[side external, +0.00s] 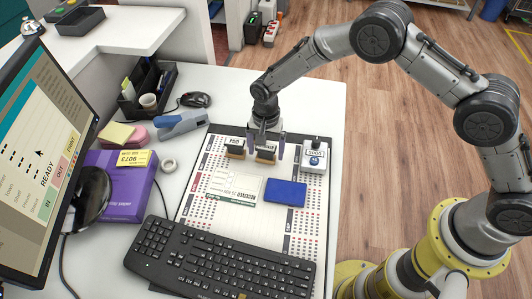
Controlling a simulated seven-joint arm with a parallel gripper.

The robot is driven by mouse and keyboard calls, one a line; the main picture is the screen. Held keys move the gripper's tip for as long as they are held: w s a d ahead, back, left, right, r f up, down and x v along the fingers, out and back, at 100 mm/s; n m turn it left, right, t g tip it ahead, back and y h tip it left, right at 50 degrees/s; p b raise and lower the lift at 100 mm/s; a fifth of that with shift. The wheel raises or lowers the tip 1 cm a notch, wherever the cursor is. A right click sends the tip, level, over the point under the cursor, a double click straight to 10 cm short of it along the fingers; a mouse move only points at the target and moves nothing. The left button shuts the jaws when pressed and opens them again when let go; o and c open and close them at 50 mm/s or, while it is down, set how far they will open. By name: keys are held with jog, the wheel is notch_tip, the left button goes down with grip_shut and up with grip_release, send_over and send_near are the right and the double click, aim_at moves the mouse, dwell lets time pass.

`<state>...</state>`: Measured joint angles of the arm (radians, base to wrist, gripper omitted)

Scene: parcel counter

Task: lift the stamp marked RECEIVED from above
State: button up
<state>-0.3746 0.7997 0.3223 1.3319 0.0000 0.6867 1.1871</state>
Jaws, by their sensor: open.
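Two small stamps with dark tops and tan lower parts stand near the far edge of the desk mat. The left one (234,148) reads PAID. The middle stamp (266,155) has a label partly covered by my gripper, so I cannot read it fully. My gripper (266,147) points down over this middle stamp, open, with one finger to its left and one to its right. I cannot tell whether the fingers touch it. The printed word RECEIVED shows on a paper slip (222,184) nearer the camera.
A white stamp device (315,158) with a blue spot stands close on the right. A blue pad (285,191) lies on the mat (303,228). A stapler (182,125), purple box (120,188), keyboard (220,262) and monitor (40,150) occupy the left and front.

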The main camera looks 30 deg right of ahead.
jog(key=c, duration=1.2)
jog(key=shift+r, duration=0.1)
